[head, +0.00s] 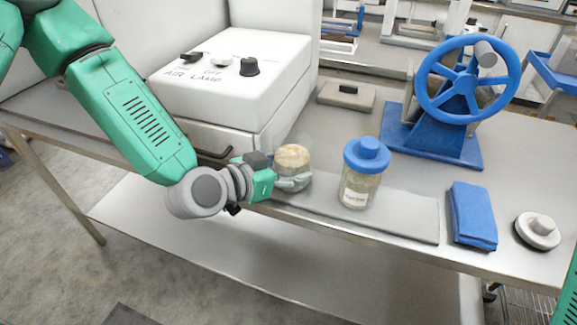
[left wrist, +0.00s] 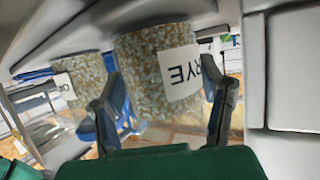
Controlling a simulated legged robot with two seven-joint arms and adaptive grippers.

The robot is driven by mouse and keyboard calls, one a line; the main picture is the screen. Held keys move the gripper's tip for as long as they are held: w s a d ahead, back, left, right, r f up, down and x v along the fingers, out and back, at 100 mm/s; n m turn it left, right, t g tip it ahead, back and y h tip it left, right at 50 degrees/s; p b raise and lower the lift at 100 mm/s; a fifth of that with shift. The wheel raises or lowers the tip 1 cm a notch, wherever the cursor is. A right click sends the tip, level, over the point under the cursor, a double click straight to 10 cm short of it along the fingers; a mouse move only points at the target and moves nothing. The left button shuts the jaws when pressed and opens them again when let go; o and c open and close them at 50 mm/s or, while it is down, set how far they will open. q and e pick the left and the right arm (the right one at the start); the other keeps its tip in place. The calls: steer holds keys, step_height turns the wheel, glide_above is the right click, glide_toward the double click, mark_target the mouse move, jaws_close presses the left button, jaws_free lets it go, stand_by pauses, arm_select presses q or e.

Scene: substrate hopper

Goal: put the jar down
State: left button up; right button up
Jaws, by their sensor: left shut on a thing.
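My left gripper (head: 287,184) is shut on a clear jar (head: 293,162) of pale grain, near the bench's front edge. No lid shows on it in the head view. In the left wrist view the jar (left wrist: 160,85) sits between both fingers of the gripper (left wrist: 160,105), its white label reading "RYE". I cannot tell whether its base touches the surface. A second grain jar (head: 357,190) with a blue lid and white label stands upright to the right on a grey mat (head: 410,215). My right gripper is not in view.
A white box (head: 235,85) with knobs, marked "AIR LAMP", stands behind the held jar. A blue handwheel on a stand (head: 440,135), a folded blue cloth (head: 472,214) and a white round lid-like piece (head: 538,230) are to the right. The mat's right part is bare.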

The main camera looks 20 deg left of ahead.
mark_target(279, 169)
arm_select(q)
steer(key=o, duration=1.4)
steer(key=shift+o, duration=0.7)
steer(key=shift+d, duration=0.1)
steer(key=v, duration=0.5)
steer(key=shift+s+r, duration=0.2)
steer(key=shift+r, duration=0.05)
steer(key=p+v, duration=0.6)
steer(key=p, duration=0.2)
steer(key=shift+a+p, duration=0.3)
steer(key=shift+s, duration=0.15)
